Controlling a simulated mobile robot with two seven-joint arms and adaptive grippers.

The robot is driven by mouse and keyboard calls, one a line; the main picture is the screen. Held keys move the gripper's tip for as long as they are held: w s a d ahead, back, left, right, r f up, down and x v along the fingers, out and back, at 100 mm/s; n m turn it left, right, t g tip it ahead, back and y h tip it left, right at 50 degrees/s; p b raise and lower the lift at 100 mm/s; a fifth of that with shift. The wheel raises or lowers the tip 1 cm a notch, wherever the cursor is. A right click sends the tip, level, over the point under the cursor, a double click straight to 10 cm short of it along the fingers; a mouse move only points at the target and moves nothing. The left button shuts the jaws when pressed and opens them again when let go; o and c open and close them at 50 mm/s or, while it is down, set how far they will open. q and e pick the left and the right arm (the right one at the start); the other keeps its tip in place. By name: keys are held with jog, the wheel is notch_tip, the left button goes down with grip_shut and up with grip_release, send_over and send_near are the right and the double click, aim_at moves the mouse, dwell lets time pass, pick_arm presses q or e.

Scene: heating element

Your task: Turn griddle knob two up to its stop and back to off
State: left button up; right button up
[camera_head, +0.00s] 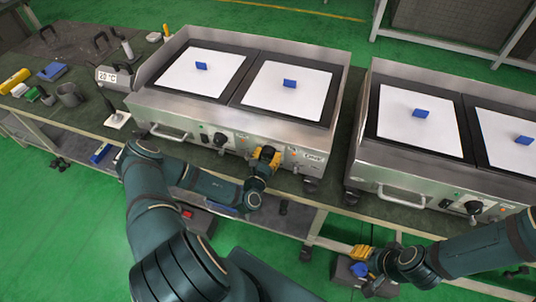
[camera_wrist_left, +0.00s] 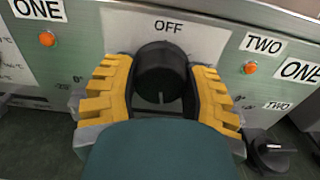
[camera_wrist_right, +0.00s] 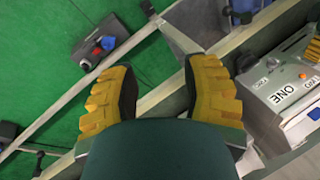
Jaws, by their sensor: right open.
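The left griddle (camera_head: 285,125) stands on the bench with a black knob (camera_head: 220,139) on its front panel. My left gripper (camera_head: 265,155) is at that panel, right of this knob. In the left wrist view, a black knob (camera_wrist_left: 161,72) sits between the fingers of my left gripper (camera_wrist_left: 160,85). The fingers are spread on both sides of it; firm contact is not visible. An OFF label (camera_wrist_left: 168,26) is above the knob, and a TWO label (camera_wrist_left: 263,44) is to its right. My right gripper (camera_head: 365,262) is open and empty, low in front of the bench; its fingers (camera_wrist_right: 163,85) are apart.
A second griddle (camera_head: 405,180) stands to the right, with a narrow gap between the two. A thermometer display (camera_head: 107,77) and a grey mug (camera_head: 69,95) stand at the left. Green floor lies in front.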

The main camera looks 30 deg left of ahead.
pick_arm(q)
jog(key=shift+c, duration=1.3)
